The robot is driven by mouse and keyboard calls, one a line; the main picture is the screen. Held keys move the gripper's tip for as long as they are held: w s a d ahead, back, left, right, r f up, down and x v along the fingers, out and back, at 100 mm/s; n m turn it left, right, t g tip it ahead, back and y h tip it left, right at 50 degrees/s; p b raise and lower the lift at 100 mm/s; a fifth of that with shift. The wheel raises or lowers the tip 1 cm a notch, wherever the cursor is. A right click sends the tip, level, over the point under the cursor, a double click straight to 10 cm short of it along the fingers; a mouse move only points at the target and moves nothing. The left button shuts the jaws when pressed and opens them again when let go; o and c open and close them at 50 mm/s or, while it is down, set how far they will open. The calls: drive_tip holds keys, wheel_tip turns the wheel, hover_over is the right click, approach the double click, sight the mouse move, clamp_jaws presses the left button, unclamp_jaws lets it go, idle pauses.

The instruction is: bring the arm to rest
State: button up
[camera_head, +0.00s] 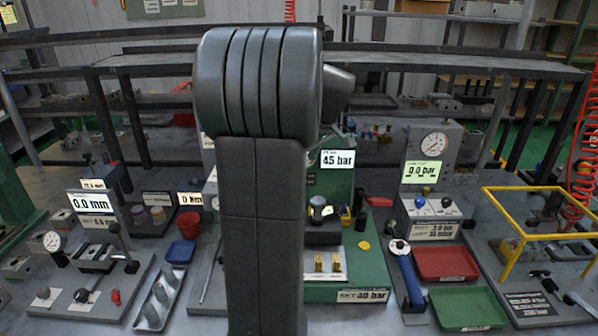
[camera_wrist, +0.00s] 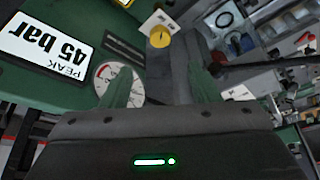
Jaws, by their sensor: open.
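My dark arm links stand upright in the middle of the head view and hide part of the bench. My gripper (camera_wrist: 160,88) shows only in the wrist view; its two greenish fingers are apart, with no object clearly held between them. The green test station (camera_head: 345,184) with a "45 bar" display (camera_head: 338,159) stands just right of my arm. In the wrist view the same display (camera_wrist: 45,52) is at the upper left, with a round gauge (camera_wrist: 118,80) and a yellow knob (camera_wrist: 160,37) beyond the fingers. The gap to them is unclear.
Right of the station are a gauge box (camera_head: 441,144), a red tray (camera_head: 445,264), a green tray (camera_head: 467,308) and a yellow frame (camera_head: 540,235). On the left are a "0.0 mm" display (camera_head: 90,203), a red cup (camera_head: 189,224) and a blue tray (camera_head: 180,252). Dark racks stand behind.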

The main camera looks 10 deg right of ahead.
drive_tip(key=shift+s+d+r, duration=0.2)
drive_tip(key=shift+r, duration=0.45)
drive_tip(key=x, duration=1.4)
drive_tip(key=shift+p, duration=0.35)
